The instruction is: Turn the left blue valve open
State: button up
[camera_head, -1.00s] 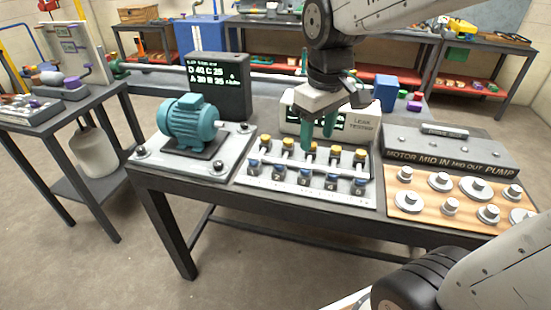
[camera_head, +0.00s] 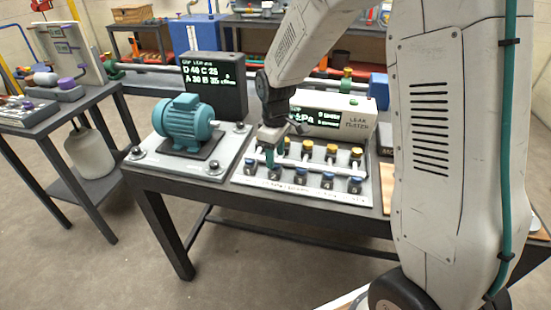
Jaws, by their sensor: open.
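A valve panel (camera_head: 236,177) on the dark bench carries a front row of several blue-topped valves and a back row of yellow-topped ones. The leftmost blue valve (camera_head: 250,165) is in plain view at the panel's left end. I see nothing between the fingers. Whether they touch a valve I cannot tell.
A teal motor (camera_head: 187,122) on a plate stands left of the panel, with a black display (camera_head: 217,88) behind it. A leak tester box (camera_head: 340,112) stands behind the panel. My arm hides the bench's right part.

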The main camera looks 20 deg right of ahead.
jog(key=shift+f, duration=1)
jog(key=c, duration=1)
jog(key=shift+o, duration=0.2)
jog(key=shift+m, duration=0.4)
jog(key=m, duration=1.3)
jog(key=shift+m, duration=2)
